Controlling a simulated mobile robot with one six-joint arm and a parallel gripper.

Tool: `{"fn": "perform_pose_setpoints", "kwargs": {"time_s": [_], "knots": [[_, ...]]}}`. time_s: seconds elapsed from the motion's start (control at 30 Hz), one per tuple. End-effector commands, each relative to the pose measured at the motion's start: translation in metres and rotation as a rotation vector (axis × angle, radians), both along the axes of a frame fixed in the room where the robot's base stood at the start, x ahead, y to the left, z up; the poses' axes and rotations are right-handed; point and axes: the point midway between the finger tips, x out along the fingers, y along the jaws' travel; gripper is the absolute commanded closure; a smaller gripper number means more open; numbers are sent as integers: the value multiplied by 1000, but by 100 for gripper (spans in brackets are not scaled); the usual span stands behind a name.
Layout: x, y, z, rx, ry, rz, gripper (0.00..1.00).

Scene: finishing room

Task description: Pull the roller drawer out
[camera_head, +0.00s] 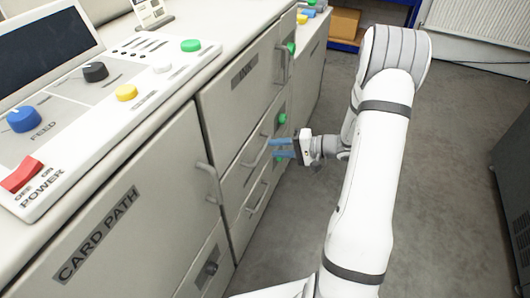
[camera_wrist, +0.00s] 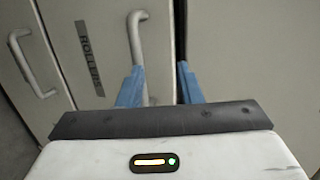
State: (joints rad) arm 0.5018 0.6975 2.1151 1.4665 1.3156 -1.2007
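The drawer looks closed.
Another drawer handle (camera_wrist: 32,65) is at left in the wrist view. The INK door (camera_head: 240,95) is above the drawers, the CARD PATH panel (camera_head: 105,230) at left. Control knobs (camera_head: 95,72) are on top. Grey floor (camera_head: 450,130) is clear to the right; a dark cabinet (camera_head: 512,190) stands at the edge.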

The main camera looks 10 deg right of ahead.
Motion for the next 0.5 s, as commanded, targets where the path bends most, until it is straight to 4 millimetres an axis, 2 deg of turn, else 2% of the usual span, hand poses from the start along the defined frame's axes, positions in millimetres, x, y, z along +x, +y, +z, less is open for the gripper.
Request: {"fn": "perform_pose_setpoints", "kwargs": {"time_s": [0.03, 0.1, 0.23, 0.37, 0.5], "knots": [[6, -10, -17, 19, -14, -42, 68], [12, -20, -28, 33, -38, -86, 68], [20, -28, -37, 43, -62, -126, 68], [29, -17, -41, 44, -65, -130, 68], [42, 2, -45, 45, -63, -127, 68]]}}
